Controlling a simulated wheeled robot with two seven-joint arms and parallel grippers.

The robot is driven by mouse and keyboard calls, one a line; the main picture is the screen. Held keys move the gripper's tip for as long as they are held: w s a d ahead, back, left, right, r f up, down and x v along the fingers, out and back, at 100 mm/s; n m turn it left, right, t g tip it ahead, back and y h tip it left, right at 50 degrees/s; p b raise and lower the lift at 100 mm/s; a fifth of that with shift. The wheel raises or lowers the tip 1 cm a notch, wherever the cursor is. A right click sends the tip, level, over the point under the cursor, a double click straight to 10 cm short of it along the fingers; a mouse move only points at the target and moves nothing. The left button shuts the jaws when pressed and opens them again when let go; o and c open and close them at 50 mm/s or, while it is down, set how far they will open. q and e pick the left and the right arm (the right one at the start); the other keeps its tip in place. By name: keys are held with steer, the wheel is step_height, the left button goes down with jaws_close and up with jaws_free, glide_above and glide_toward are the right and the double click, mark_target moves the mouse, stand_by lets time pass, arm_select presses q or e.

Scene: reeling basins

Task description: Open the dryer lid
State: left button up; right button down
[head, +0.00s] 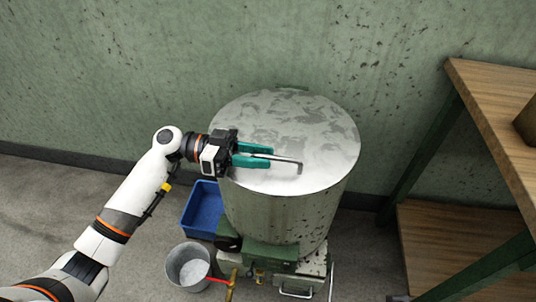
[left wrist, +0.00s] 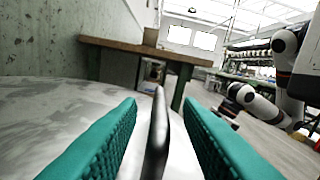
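The dryer is a round, worn metal drum (head: 285,215) with a flat, scuffed grey lid (head: 325,135), which lies shut on top. A thin bar handle (head: 290,160) stands on the lid's front part. My left gripper (head: 270,156) reaches over the lid from the left, its teal fingers on either side of the handle. In the left wrist view the handle (left wrist: 158,140) runs between the fingers with a gap on each side, so the gripper is open. A white and black arm, seemingly my right one, shows at the right there; its dark end is too small to read.
A wooden workbench (head: 500,95) stands to the right with a lower shelf (head: 450,240). A blue bin (head: 203,208) and a metal bucket (head: 187,266) stand on the floor left of the drum. A green wall (head: 180,60) is close behind.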

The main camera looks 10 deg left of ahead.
arm_select(q)
steer(key=shift+d, duration=1.1)
jaws_close()
